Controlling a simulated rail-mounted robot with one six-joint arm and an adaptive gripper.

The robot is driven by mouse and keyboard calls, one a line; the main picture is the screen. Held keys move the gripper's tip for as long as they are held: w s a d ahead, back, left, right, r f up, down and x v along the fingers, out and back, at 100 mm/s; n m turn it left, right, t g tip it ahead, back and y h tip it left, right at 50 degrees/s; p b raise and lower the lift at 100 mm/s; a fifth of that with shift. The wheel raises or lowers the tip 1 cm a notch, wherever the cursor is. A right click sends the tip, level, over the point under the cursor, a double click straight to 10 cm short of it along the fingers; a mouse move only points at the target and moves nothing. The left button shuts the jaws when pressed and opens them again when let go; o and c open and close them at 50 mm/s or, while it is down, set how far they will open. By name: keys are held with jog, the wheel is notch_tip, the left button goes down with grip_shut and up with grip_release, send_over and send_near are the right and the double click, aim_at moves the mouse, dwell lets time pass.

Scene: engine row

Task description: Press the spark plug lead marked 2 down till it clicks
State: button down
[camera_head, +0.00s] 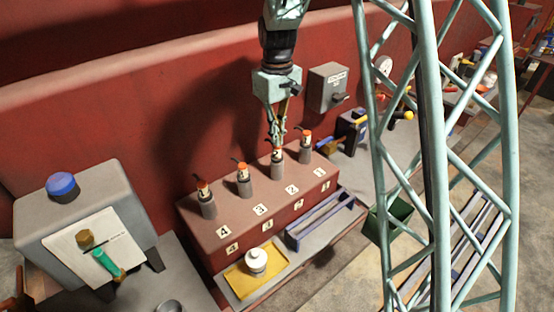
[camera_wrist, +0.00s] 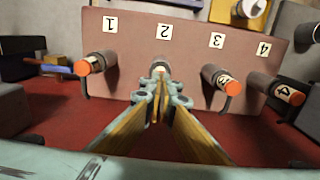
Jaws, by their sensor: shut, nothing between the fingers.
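The lead marked 2 (camera_head: 277,170) stands upright on the red-brown engine block (camera_head: 215,240), a grey post with an orange top, behind the number 2 plate. My gripper (camera_head: 277,142) is shut and empty, pointing down, with its fingertips at the top of this lead. In the wrist view my gripper (camera_wrist: 160,88) covers most of the lead's top; a pale part of lead 2 (camera_wrist: 160,67) shows just beyond the fingertips. I cannot tell whether they touch it, or how far down it sits.
Lead 1 (camera_head: 306,147) stands close on the right; lead 3 (camera_head: 244,182) and lead 4 (camera_head: 206,202) stand on the left. A grey switch box (camera_head: 328,88) hangs on the red wall behind. A yellow tray (camera_head: 240,284) with a white pot (camera_head: 256,261) lies in front.

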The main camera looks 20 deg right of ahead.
jog(key=shift+f+b, duration=0.45)
jog(key=shift+f, duration=0.4)
dwell(0.6)
jog(key=shift+r, duration=0.2)
jog(key=shift+r+p, duration=1.85)
jog(key=shift+r, duration=1.5)
